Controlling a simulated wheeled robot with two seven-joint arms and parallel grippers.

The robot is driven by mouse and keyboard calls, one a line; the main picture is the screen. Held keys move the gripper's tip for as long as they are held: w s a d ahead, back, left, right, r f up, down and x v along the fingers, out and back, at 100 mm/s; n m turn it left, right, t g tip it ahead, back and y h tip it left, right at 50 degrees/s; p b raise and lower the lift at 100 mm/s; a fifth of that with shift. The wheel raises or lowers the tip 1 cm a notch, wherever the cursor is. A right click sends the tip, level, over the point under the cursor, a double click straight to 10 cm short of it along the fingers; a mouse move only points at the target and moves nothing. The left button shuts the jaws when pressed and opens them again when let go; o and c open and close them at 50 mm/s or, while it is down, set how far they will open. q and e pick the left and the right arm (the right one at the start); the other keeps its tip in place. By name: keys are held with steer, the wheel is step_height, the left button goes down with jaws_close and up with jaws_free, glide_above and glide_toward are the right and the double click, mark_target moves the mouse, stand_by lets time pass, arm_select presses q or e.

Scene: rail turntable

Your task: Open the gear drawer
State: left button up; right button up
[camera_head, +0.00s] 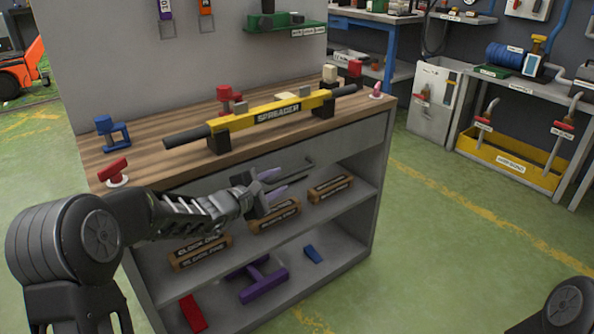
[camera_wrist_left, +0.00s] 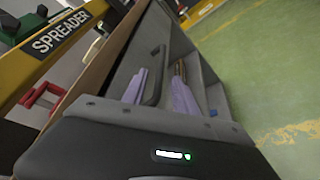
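The gear drawer seems to be the grey front (camera_head: 345,142) under the wooden worktop; I see no gap around it, and no label is readable. Its dark bar handle (camera_head: 296,168) sticks out from the front. My left gripper (camera_head: 273,184) is in front of the bench with its two purple fingers apart, close to the handle's left end. In the left wrist view the handle (camera_wrist_left: 155,75) shows between the spread fingers (camera_wrist_left: 160,92), beyond their tips or level with them; I cannot tell whether they touch. My right gripper is out of view.
A yellow spreader bar (camera_head: 275,114) lies across the worktop (camera_head: 170,158), with red and blue fixtures around it. Open shelves below hold brown labelled blocks (camera_head: 330,188), a purple part (camera_head: 264,279) and a red piece (camera_head: 193,313). Green floor (camera_head: 440,240) is clear to the right.

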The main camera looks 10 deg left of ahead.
mark_target(288, 176)
arm_select(q)
steer(key=x, duration=0.7)
steer(key=shift+w+d+f, duration=0.1)
steer(key=shift+w, duration=0.25)
jaws_close()
stand_by(0.3)
stand_by(1.1)
